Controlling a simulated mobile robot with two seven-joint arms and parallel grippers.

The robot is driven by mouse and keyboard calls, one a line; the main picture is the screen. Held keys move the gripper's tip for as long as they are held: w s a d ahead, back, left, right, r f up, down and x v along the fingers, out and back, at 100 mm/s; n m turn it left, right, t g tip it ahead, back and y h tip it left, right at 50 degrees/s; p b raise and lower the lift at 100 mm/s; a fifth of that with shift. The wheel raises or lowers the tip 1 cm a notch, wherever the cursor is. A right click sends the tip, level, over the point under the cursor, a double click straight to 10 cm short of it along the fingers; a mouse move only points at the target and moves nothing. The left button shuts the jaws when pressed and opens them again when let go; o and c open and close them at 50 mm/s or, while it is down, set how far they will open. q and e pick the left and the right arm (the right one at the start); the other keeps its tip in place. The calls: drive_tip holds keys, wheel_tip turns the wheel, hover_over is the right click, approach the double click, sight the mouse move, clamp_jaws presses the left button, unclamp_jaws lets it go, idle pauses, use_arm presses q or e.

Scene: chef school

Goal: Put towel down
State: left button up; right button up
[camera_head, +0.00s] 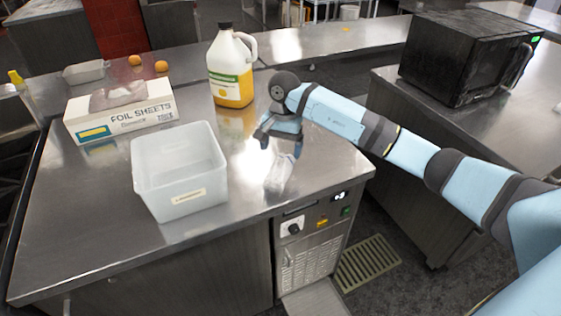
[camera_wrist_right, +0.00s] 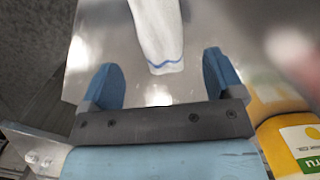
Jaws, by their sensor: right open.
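A white towel (camera_head: 279,173) lies on the steel counter (camera_head: 240,215) near its front right corner. In the right wrist view the towel (camera_wrist_right: 158,35) is a long white strip with a blue line near its end. My right gripper (camera_head: 281,146) is just behind the towel in the head view, fingers pointing down. In the wrist view the gripper's two blue fingers (camera_wrist_right: 160,78) are spread apart, with the towel's end between or just beyond them and nothing clamped. My left gripper is not in view.
A translucent plastic bin (camera_head: 180,172) stands left of the towel. A foil sheets box (camera_head: 120,110) and a jug of yellow liquid (camera_head: 231,68) stand behind. A black microwave (camera_head: 465,55) is on the right counter. Bare counter lies around the towel.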

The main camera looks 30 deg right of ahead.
sight(282, 160)
wheel_tip(282, 160, up, 6)
drive_tip(key=shift+w+d, duration=0.25)
drive_tip(key=shift+d, duration=0.05)
idle(0.4)
